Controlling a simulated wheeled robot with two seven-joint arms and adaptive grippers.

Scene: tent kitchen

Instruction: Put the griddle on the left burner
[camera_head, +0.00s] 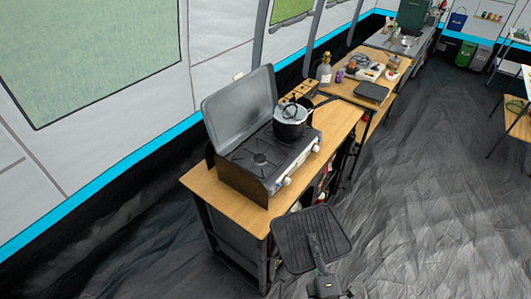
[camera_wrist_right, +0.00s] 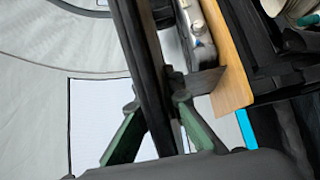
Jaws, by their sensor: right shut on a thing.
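The griddle (camera_head: 311,236), a dark square ridged pan with a handle, is held out in front of the table's near end, over the floor in the head view. My right gripper (camera_head: 320,272) is shut on its handle. In the right wrist view, the griddle (camera_wrist_right: 136,60) appears nearly edge-on as a dark band between the green fingers of my right gripper (camera_wrist_right: 157,108). The camping stove (camera_head: 233,178) stands on the wooden table with its lid up. Its left burner (camera_head: 262,160) is bare. My left gripper is out of view.
A lidded pot (camera_head: 291,128) stands on the right burner. The stove's raised grey lid (camera_head: 240,105) stands along the tent wall side. The wooden table (camera_head: 330,125) has bare strips around the stove. A second table further back holds a bottle (camera_head: 324,70) and other items.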

